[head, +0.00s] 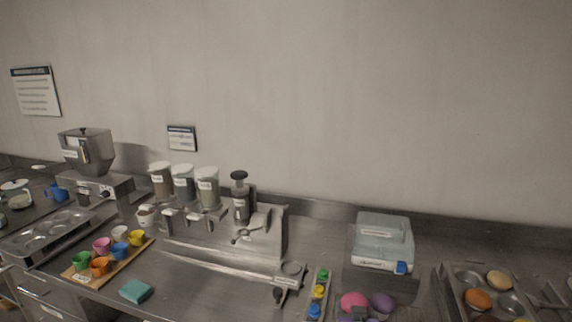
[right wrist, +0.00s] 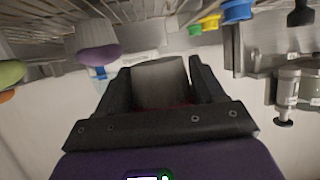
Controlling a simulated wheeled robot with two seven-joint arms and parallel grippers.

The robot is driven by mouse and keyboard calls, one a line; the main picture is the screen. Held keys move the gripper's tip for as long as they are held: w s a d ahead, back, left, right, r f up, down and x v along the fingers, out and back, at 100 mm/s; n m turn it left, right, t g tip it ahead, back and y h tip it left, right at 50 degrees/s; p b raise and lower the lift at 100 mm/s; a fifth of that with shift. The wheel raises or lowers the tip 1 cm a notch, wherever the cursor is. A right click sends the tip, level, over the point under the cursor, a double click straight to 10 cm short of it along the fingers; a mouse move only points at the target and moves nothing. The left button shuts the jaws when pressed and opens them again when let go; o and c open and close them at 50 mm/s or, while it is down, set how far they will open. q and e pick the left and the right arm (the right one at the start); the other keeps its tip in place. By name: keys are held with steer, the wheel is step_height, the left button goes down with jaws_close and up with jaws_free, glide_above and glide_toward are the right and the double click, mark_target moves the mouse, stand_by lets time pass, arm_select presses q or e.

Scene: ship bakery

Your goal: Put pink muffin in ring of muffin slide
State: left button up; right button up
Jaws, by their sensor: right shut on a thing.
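The pink muffin (head: 353,300) is at the bottom of the head view, beside a purple muffin (head: 381,302). My right gripper (head: 360,313) is partly cut off by the lower edge there. In the upside-down right wrist view, its fingers (right wrist: 160,85) are shut on the muffin's grey wrapper (right wrist: 158,80); only a little red shows below it. A metal ring (head: 292,268) with a label under it stands at the right end of a long metal rail, left of the muffin. The ring looks empty. My left gripper is out of view.
A clear-lidded box (head: 383,240) is behind the muffin. A muffin tin (head: 458,292) is at right. A cup board (head: 120,262) and teal cloth (head: 136,291) lie left.

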mark_target(352, 299)
steer(key=shift+s+f+n+y, duration=0.4)
steer(key=shift+s+f, duration=0.1)
steer(key=shift+f, duration=0.2)
steer(key=shift+s+f+n+y, duration=0.3)
steer(key=shift+s+f+y, duration=0.15)
steer(key=shift+f, duration=0.2)
steer(key=w+r+m+h, duration=0.1)
steer(key=r, duration=0.1)
steer(key=w+r+m+h, duration=0.1)
steer(key=r+h, duration=0.1)
steer(key=w+r+m+h, duration=0.1)
steer(key=m, duration=0.1)
steer(key=shift+w+a+r+g+h, duration=0.1)
steer(key=shift+w+r+g+h, duration=0.2)
steer(key=shift+r, duration=0.1)
steer(key=shift+s+r+m+h, duration=0.1)
steer(key=shift+r+m+h, duration=0.25)
steer(key=shift+m+h, duration=0.25)
steer(key=shift+s+a+r+m+g+h, duration=0.2)
steer(key=shift+m+g+h, duration=0.25)
steer(key=shift+g, duration=0.15)
steer(key=shift+s+a+m+g+h, duration=0.25)
steer(key=shift+s+m+g+h, duration=0.15)
steer(key=shift+s+m+h, duration=0.2)
step_height(352, 299, down, 8)
steer(key=b, duration=0.2)
steer(key=shift+f+b, duration=0.1)
steer(key=shift+b, duration=0.3)
steer(key=shift+f, duration=0.65)
